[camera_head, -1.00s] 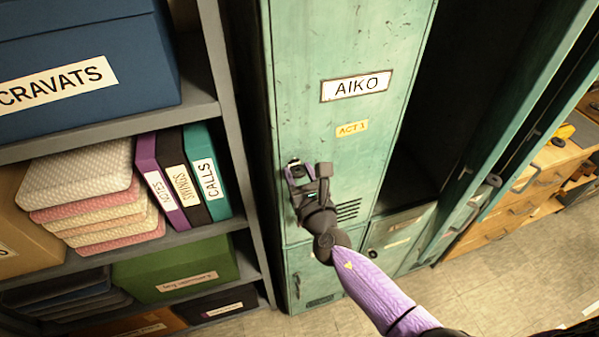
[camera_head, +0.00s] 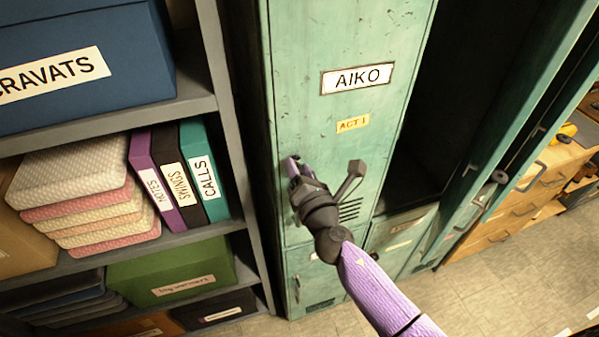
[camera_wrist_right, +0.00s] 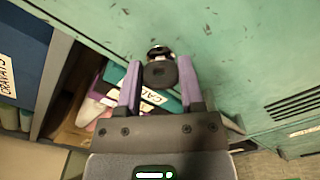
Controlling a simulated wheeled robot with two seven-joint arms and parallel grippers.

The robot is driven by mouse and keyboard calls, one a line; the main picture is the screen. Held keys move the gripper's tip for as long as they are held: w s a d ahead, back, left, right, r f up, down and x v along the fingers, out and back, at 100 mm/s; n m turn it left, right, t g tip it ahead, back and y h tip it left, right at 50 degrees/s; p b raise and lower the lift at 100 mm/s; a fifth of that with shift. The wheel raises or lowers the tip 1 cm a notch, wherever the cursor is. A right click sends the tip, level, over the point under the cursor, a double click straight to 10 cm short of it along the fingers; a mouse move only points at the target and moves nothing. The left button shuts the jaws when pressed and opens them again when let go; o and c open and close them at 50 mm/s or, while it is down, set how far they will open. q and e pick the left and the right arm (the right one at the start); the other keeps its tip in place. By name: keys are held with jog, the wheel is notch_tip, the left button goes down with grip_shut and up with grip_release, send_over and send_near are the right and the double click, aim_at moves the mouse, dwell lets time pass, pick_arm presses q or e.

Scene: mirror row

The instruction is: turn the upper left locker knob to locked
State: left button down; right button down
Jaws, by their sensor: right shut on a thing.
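The upper left locker door (camera_head: 300,90) is worn green, labelled AIKO with a yellow ACT 1 tag, and looks shut. My right gripper (camera_head: 292,166) is at this door's left side, below the tags, and hides the knob in the head view. In the right wrist view, the dark round knob (camera_wrist_right: 160,74), with a shiny metal part behind it, sits between the purple fingers of my right gripper (camera_wrist_right: 159,82). The gripper is shut on it. I cannot tell which way the knob points. My left gripper is not in view.
A grey shelf (camera_head: 120,127) with boxes, folded cloths and binders stands close on the left. An open dark locker (camera_head: 440,110) is to the right, with its green door standing out. A wooden drawer unit (camera_head: 540,190) is at far right. The floor at lower right is clear.

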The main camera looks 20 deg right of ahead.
jog(key=m+b, duration=0.1)
jog(key=m, duration=0.4)
jog(key=shift+d+f+m, duration=0.1)
jog(key=shift+f+m, duration=0.05)
jog(key=shift+m, duration=0.15)
jog(key=shift+m+b, duration=0.35)
jog(key=shift+m, duration=1.75)
jog(key=shift+c, duration=1.1)
grip_release()
jog(key=s, duration=1)
jog(key=shift+d+b, duration=0.15)
jog(key=shift+b, duration=0.3)
